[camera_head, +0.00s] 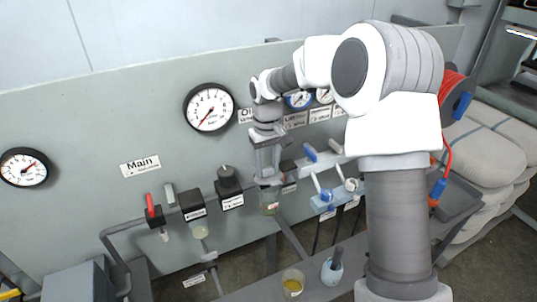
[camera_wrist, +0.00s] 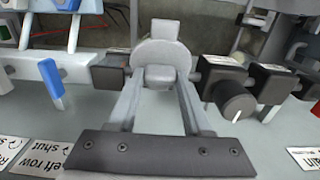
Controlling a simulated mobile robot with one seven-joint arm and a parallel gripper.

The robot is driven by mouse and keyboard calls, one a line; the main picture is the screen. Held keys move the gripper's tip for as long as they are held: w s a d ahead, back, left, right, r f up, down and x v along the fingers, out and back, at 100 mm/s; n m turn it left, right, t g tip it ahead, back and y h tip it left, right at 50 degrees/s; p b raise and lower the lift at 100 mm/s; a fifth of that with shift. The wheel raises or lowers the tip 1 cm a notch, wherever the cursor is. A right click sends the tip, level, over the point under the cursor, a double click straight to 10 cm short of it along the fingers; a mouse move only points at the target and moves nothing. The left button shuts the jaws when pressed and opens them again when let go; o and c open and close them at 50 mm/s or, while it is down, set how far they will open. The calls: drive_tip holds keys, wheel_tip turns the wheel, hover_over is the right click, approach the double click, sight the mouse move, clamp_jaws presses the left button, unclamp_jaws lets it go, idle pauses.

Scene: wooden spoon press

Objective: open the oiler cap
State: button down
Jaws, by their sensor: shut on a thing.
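The oiler is on the grey panel in the head view, with a clear bowl (camera_head: 270,207) showing below my gripper. My gripper (camera_head: 268,182) is at its top and hides most of its body. In the wrist view, the two fingers of my gripper (camera_wrist: 160,85) reach forward and close around a grey oiler cap (camera_wrist: 162,52), a round disc with a tab standing up from it. The cap sits between the fingertips. I cannot tell whether the cap is loose from the oiler body.
A black regulator with a knob (camera_head: 227,177) stands just left of the oiler. Blue-handled valves (camera_head: 325,155) are close on the right. A large gauge (camera_head: 209,107) is on the panel above. A cup with yellow contents (camera_head: 292,283) and a mortar (camera_head: 332,270) stand below.

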drive_tip(key=shift+w+a+r+g+h+p, duration=0.25)
drive_tip(key=shift+g+p, duration=0.3)
drive_tip(key=shift+p, duration=0.55)
drive_tip(key=shift+w+r+g+h+p, duration=0.15)
drive_tip(key=shift+w+r+g+p, duration=0.3)
drive_tip(key=shift+p, duration=0.65)
drive_tip(key=shift+w+a+f+g+p, duration=0.1)
drive_tip(key=shift+f+g+p, duration=0.15)
drive_tip(key=shift+g+p, duration=0.55)
drive_tip(key=shift+h, duration=0.3)
